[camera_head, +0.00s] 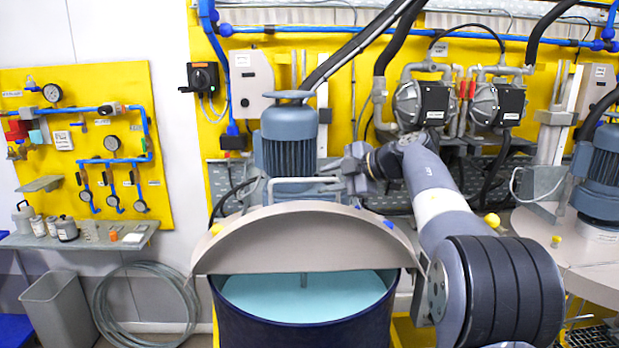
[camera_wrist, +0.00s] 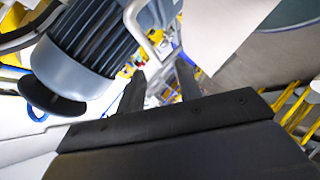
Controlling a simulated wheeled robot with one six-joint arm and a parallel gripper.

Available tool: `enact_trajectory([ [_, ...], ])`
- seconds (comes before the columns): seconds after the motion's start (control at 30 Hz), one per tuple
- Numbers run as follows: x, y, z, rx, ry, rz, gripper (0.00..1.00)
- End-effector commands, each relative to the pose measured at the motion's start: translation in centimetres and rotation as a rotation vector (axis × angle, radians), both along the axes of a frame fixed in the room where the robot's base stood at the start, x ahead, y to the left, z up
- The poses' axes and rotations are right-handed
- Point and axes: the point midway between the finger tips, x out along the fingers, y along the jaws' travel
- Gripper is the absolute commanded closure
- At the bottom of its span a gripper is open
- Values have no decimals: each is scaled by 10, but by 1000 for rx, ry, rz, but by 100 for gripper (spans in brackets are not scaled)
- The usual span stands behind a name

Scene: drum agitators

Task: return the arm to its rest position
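My arm reaches from the lower right of the head view up and to the left. My gripper (camera_head: 354,168) is just right of the grey-blue agitator motor (camera_head: 289,135), above the drum's lid. In the wrist view my gripper (camera_wrist: 160,85) shows two dark fingers standing apart with nothing between them. The motor (camera_wrist: 92,42) fills the upper left there, close to the fingers. A pale bar handle (camera_wrist: 143,32) shows beyond the fingertips, and I cannot tell if they touch it.
The dark blue drum (camera_head: 300,331) holds light blue liquid (camera_head: 320,298), and its beige lid flap (camera_head: 305,240) stands tilted up. Pumps (camera_head: 424,103) and hoses line the yellow wall behind. A second motor (camera_head: 600,175) stands at the right. A grey bin (camera_head: 58,308) is at the lower left.

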Motion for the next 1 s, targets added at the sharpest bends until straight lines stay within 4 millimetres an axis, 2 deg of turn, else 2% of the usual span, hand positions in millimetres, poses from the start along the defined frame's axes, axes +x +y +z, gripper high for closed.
enact_trajectory([
  [0.4, 45, 54, -30, 1, 0, 3, 67],
  [0.57, 58, 70, -39, 0, -1, 2, 67],
  [1.0, 54, 69, -40, 0, -25, 0, 67],
])
